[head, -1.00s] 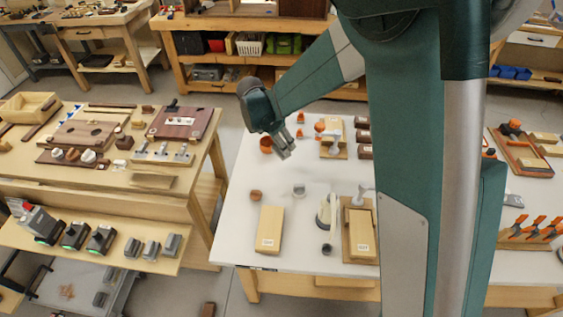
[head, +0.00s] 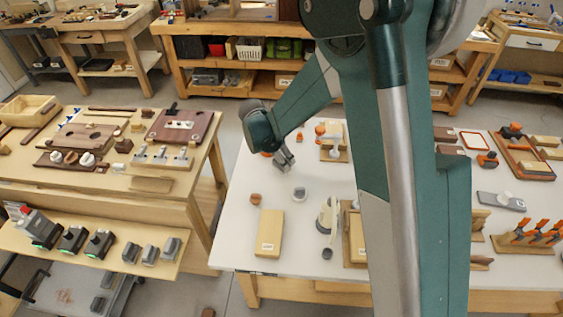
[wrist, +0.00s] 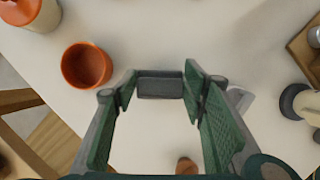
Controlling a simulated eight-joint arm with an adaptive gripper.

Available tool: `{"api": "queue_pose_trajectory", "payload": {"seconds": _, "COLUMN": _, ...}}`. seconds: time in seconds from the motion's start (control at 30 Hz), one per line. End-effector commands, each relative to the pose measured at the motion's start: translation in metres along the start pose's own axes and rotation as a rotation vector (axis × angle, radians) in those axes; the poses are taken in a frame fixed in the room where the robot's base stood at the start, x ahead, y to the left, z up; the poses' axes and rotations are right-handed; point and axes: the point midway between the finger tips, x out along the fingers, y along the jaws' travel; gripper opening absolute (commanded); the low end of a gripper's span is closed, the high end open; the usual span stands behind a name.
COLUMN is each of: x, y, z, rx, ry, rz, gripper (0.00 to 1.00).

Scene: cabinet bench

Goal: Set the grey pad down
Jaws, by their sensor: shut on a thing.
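The grey pad (wrist: 160,85) shows in the wrist view as a short dark-grey block between my fingertips. My gripper (wrist: 160,84) is shut on it, with one green-lined finger at each end. In the head view my gripper (head: 284,160) is over the white table (head: 240,215), left of my arm. Clear table surface shows around the pad in the wrist view. I cannot tell exactly how high the pad is above the table.
An orange cup (wrist: 87,66) stands left of the pad in the wrist view, with an orange-topped bottle (wrist: 32,12) beyond it. A small brown piece (head: 256,198), a round grey-white piece (head: 299,194) and a wooden block (head: 269,232) lie nearer the table's front.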

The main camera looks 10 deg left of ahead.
Motion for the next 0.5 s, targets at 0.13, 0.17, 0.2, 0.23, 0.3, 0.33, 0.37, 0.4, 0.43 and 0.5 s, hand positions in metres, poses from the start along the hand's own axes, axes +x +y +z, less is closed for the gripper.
{"api": "queue_pose_trajectory", "payload": {"seconds": 0.13, "x": 0.014, "y": 0.000, "z": -0.006, "rx": 0.000, "ry": 0.000, "rz": 0.000, "gripper": 0.29}}
{"api": "queue_pose_trajectory", "payload": {"seconds": 0.17, "x": 0.016, "y": 0.000, "z": -0.007, "rx": 0.000, "ry": 0.000, "rz": 0.000, "gripper": 0.29}}
{"api": "queue_pose_trajectory", "payload": {"seconds": 0.2, "x": 0.018, "y": 0.000, "z": -0.007, "rx": 0.000, "ry": 0.000, "rz": 0.000, "gripper": 0.29}}
{"api": "queue_pose_trajectory", "payload": {"seconds": 0.23, "x": 0.018, "y": 0.000, "z": -0.007, "rx": 0.000, "ry": 0.000, "rz": 0.000, "gripper": 0.29}}
{"api": "queue_pose_trajectory", "payload": {"seconds": 0.3, "x": 0.018, "y": 0.000, "z": -0.008, "rx": 0.000, "ry": 0.000, "rz": 0.000, "gripper": 0.29}}
{"api": "queue_pose_trajectory", "payload": {"seconds": 0.33, "x": 0.018, "y": 0.000, "z": -0.008, "rx": 0.000, "ry": 0.000, "rz": 0.000, "gripper": 0.29}}
{"api": "queue_pose_trajectory", "payload": {"seconds": 0.37, "x": 0.018, "y": 0.000, "z": -0.008, "rx": 0.000, "ry": 0.000, "rz": 0.000, "gripper": 0.29}}
{"api": "queue_pose_trajectory", "payload": {"seconds": 0.4, "x": 0.018, "y": 0.000, "z": -0.007, "rx": 0.000, "ry": 0.000, "rz": 0.000, "gripper": 0.29}}
{"api": "queue_pose_trajectory", "payload": {"seconds": 0.43, "x": 0.018, "y": 0.000, "z": -0.007, "rx": 0.000, "ry": 0.000, "rz": 0.000, "gripper": 0.29}}
{"api": "queue_pose_trajectory", "payload": {"seconds": 0.5, "x": 0.018, "y": 0.000, "z": -0.007, "rx": 0.000, "ry": 0.000, "rz": 0.000, "gripper": 0.29}}
